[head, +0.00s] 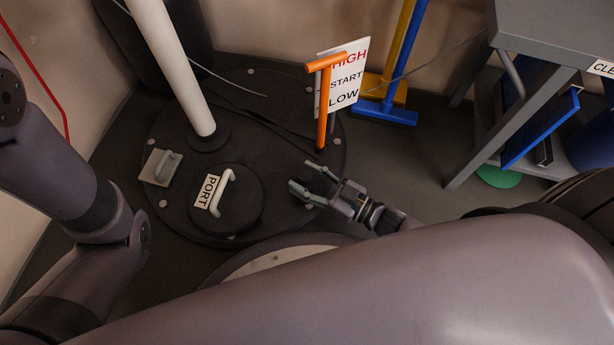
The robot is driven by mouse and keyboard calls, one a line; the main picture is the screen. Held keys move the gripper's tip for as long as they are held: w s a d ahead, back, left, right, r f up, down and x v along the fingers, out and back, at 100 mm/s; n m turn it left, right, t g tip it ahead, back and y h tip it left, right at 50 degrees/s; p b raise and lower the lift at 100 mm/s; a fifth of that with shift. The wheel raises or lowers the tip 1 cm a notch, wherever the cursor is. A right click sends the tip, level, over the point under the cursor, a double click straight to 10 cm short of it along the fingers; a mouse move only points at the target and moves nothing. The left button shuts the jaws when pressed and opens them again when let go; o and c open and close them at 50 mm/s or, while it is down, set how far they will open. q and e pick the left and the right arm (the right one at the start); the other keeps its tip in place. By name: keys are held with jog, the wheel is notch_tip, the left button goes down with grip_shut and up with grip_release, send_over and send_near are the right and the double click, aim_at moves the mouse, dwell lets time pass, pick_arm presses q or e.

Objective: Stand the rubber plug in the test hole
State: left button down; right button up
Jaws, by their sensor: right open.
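My right gripper (301,181) is open over the right part of the round black furnace top (265,115). Its fingers point left, and I see nothing between them. To its left, a round black cover marked PORT (253,208) carries a white handle and lies on the furnace top. I cannot make out a rubber plug or an open test hole for certain. My left arm shows at the left, but its gripper is not in view.
An orange T-handled lever (326,100) stands by a HIGH/START/LOW sign (346,82). A white pipe (176,70) rises behind the cover. A grey plate with a handle (161,167) lies at left. Blue and yellow brooms (385,112) and a grey table (560,30) stand at right.

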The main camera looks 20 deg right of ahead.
jog(key=v, duration=1.2)
jog(key=shift+w+r, duration=0.1)
dwell(0.4)
